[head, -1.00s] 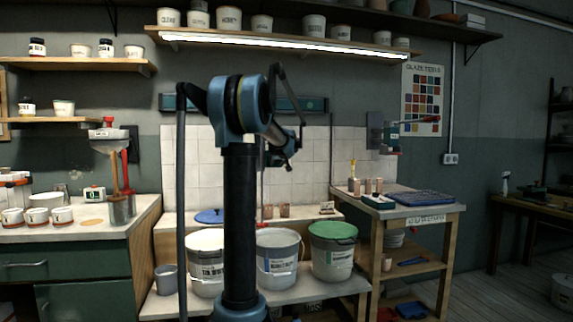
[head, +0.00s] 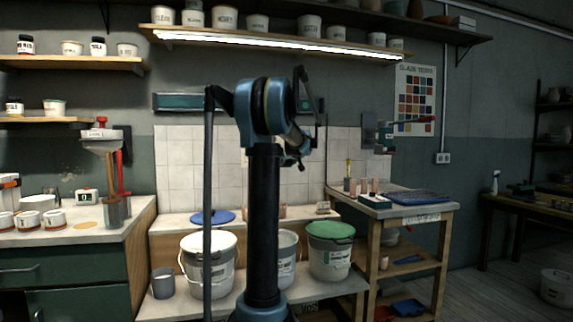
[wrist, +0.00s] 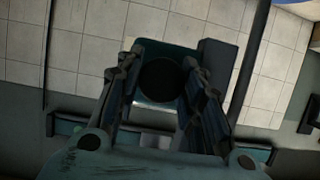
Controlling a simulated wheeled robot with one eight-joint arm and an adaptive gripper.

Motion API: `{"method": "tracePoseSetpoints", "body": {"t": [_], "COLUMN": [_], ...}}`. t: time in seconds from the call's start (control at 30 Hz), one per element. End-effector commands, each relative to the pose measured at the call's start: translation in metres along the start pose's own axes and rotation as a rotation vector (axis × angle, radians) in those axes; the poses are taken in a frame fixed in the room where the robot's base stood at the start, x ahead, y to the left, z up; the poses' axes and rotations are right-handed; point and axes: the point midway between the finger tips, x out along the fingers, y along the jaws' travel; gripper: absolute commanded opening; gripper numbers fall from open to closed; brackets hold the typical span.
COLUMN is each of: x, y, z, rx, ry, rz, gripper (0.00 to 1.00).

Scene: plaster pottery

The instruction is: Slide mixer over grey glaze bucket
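My gripper (wrist: 163,65) faces the wall in the wrist view. Its two dark fingers are apart, one on each side of a teal block with a dark round face (wrist: 160,80), which looks like part of the mixer. I cannot see clear contact. In the head view my arm hides the gripper and most of the mixer. The teal wall rail (head: 180,102) shows on both sides of my arm. The middle bucket (head: 286,260), apparently the grey glaze one, stands on the low bench, partly hidden by my arm's column.
A bucket with pale contents (head: 210,268) stands left of the column, and a green-lidded bucket (head: 330,257) stands right. A small grey pail (head: 163,283) is at the bench's left end. A blue lid (head: 212,217) lies behind the buckets. A side table (head: 420,211) stands at the right.

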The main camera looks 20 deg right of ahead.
Motion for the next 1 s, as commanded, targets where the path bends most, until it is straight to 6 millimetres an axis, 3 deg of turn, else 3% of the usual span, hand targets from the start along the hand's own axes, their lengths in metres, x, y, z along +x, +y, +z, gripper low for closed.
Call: {"method": "tracePoseSetpoints", "body": {"t": [0.07, 0.53, 1.0], "x": [0.0, -0.008, -0.081], "y": [0.0, 0.0, 0.0], "z": [0.0, 0.001, 0.002], "rx": [0.0, -0.001, -0.001], "ry": [-0.001, -0.002, -0.003], "rz": [-0.001, 0.0, 0.002], "gripper": [0.55, 0.55, 0.55]}}
